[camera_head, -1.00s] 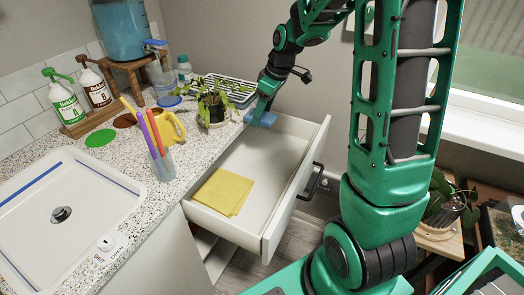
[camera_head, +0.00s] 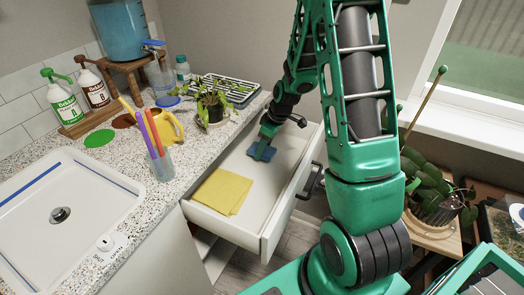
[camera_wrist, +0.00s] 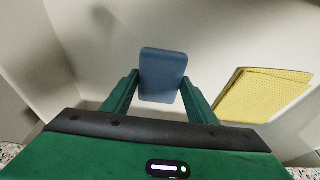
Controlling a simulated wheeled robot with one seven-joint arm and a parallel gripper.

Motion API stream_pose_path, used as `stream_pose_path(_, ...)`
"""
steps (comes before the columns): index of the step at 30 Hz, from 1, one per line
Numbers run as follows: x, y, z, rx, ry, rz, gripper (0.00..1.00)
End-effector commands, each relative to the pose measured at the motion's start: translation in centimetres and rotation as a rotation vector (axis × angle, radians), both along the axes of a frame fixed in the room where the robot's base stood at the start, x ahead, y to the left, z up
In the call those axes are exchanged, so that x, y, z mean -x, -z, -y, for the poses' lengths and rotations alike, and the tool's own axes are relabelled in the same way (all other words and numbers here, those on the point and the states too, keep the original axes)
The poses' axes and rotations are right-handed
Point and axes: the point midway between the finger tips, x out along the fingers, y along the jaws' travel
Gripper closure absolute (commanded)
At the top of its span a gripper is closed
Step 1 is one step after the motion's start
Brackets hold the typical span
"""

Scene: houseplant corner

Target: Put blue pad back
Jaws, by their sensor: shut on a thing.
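The blue pad (camera_head: 261,151) is inside the open white drawer (camera_head: 217,231), toward its far end. It also shows in the wrist view (camera_wrist: 162,75), upright between the two fingers. My gripper (camera_head: 266,140) is shut on the blue pad and reaches down into the drawer. In the wrist view my gripper (camera_wrist: 160,92) has a green finger on each side of the pad. I cannot tell whether the pad touches the drawer floor. A folded yellow cloth (camera_head: 222,192) lies flat in the near part of the drawer, apart from the pad; the wrist view shows it at right (camera_wrist: 262,93).
The speckled counter (camera_head: 185,198) runs left of the drawer. On it are a cup of coloured sticks (camera_head: 161,165), a yellow watering can (camera_head: 167,127) and a potted plant (camera_head: 211,108). The drawer floor between cloth and pad is clear.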

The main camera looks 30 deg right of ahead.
Motion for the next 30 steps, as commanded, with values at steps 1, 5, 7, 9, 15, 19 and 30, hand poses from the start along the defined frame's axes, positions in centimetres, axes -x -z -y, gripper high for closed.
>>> stream_pose_path(1,0.1,0.8,0.0,-0.001,0.000,-0.004,0.72)
stream_pose_path(5,0.0,1.5,0.0,-0.001,0.000,-0.001,0.72)
stream_pose_path(7,0.0,1.4,0.0,0.000,0.000,0.000,0.72)
stream_pose_path(9,0.0,1.4,0.0,0.000,0.000,0.000,0.72)
stream_pose_path(15,0.0,1.6,0.0,0.000,0.000,0.000,0.36)
stream_pose_path(19,0.0,1.6,0.0,0.000,0.000,0.000,0.29)
stream_pose_path(30,0.1,0.4,0.1,0.000,0.001,0.003,0.29)
